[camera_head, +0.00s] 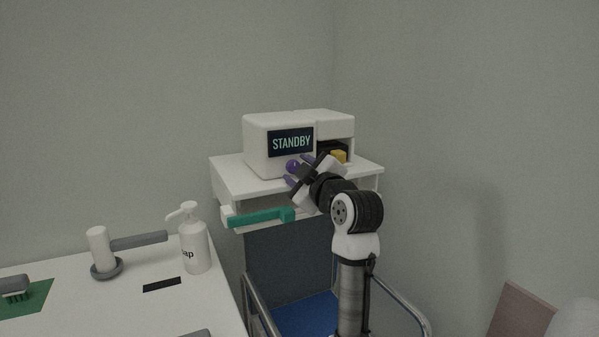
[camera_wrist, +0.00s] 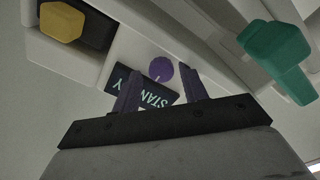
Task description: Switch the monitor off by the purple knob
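The white monitor (camera_head: 257,147) stands on a white shelf-topped cart, and its dark screen (camera_head: 290,142) reads STANDBY. The purple knob (camera_head: 292,167) is on the monitor's front, below the screen. In the wrist view the knob (camera_wrist: 162,70) shows as a round purple disc with a light mark, just beyond and between my two fingertips. My gripper (camera_head: 297,170) is open in front of the knob, one finger on either side of it in the picture. In the wrist view my gripper (camera_wrist: 160,80) holds nothing; I cannot tell whether a finger touches the knob.
A green drawer handle (camera_head: 260,216) juts from the cart (camera_head: 225,178) below my gripper. A yellow block (camera_head: 339,156) sits in a dark recess right of the screen. A soap bottle (camera_head: 194,240) and a grey-handled fixture (camera_head: 105,252) stand on the white counter at left.

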